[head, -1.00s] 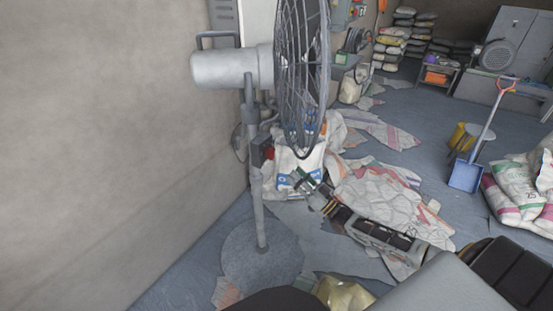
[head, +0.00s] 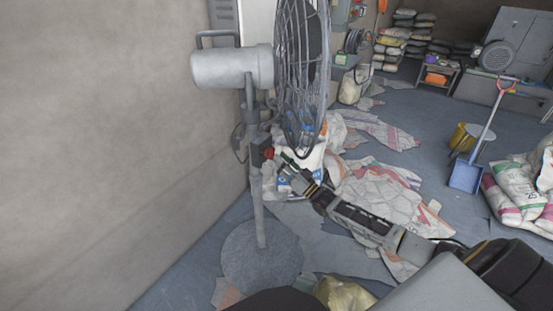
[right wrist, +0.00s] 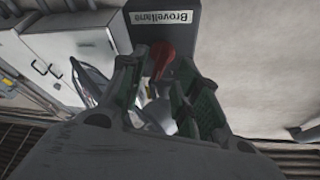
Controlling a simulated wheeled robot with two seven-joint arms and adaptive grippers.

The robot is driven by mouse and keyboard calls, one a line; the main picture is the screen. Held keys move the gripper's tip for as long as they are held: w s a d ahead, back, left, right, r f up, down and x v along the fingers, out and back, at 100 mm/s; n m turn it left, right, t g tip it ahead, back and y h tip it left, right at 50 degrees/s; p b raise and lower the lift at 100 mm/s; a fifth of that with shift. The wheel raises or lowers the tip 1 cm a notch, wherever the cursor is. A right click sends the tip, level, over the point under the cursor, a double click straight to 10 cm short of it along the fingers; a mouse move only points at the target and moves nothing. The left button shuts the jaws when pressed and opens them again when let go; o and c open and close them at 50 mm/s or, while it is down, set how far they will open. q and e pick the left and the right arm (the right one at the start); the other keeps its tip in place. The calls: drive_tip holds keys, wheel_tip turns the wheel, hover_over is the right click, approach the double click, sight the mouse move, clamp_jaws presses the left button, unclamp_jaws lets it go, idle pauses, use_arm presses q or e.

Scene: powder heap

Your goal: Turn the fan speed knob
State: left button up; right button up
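The grey pedestal fan (head: 232,68) stands by the left wall in the head view. A small dark control box on its pole carries the red knob (head: 268,153). My right gripper (head: 283,161) is just right of the knob, pointing at it. In the right wrist view the red knob (right wrist: 162,60) shows between the two green-padded fingers of my right gripper (right wrist: 165,75), in front of the dark labelled box (right wrist: 190,43). The fingers are apart; I cannot tell if they touch the knob. My left gripper is not in view.
The fan's wire cage (head: 300,75) hangs just above my right gripper. The round fan base (head: 262,258) stands on the floor. Empty sacks (head: 375,192) lie under my right arm. A blue shovel (head: 467,175) and full sacks (head: 515,195) are farther right.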

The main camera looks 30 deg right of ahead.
sight(270, 153)
drive_tip(key=shift+x, duration=1.2)
clamp_jaws()
